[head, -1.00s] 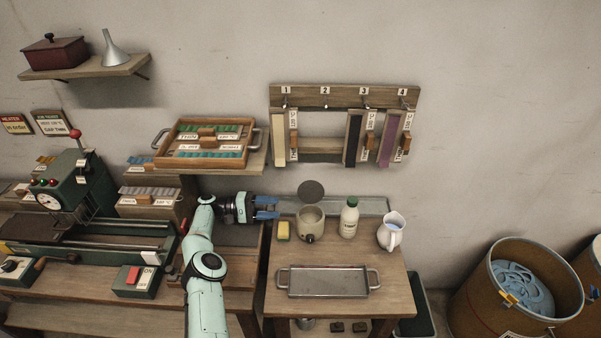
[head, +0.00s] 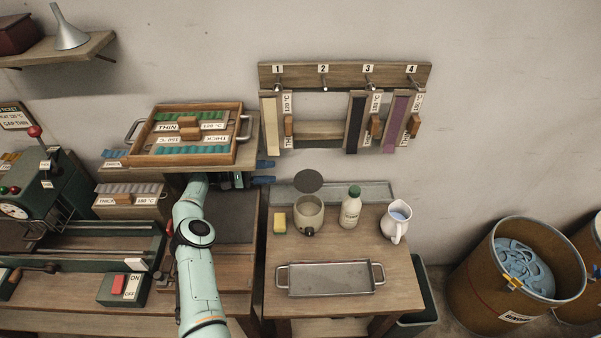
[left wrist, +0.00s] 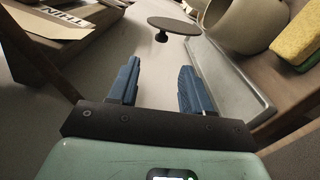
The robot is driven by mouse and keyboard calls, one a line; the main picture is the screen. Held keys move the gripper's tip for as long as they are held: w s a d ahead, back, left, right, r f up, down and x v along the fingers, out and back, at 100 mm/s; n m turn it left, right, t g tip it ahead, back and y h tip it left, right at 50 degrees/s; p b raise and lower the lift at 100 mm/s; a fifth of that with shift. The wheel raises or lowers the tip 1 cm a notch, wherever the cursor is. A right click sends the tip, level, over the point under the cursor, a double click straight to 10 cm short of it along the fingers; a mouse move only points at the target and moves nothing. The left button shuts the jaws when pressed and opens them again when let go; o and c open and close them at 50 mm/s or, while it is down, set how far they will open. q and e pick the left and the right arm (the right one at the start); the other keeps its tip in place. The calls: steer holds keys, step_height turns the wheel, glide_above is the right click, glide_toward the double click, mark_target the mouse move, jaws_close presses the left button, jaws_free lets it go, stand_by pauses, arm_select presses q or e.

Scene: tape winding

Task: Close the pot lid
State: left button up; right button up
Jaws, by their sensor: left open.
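The beige pot (head: 309,215) stands at the back of the small wooden table. Its round dark lid (head: 308,181) is raised open above the pot's back rim. In the left wrist view the lid (left wrist: 174,25) shows its knob below, with the pot (left wrist: 238,22) to its right. My left gripper (head: 265,172) is open and empty, left of the lid and apart from it. The shelf and its tray partly hide it in the head view. The blue fingers of the left gripper (left wrist: 160,78) are spread with nothing between them. My right gripper is not in view.
A yellow sponge (head: 280,222), a white bottle (head: 350,207) and a white pitcher (head: 396,222) flank the pot. A metal tray (head: 330,291) lies in front. A wooden tray (head: 239,150) sits on the shelf above my left gripper. A strip rack (head: 345,74) hangs behind.

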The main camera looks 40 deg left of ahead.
mark_target(301, 172)
arm_select(q)
steer(key=shift+x, duration=5.45)
steer(key=shift+d+f, duration=0.1)
steer(key=shift+s, duration=0.1)
jaws_close()
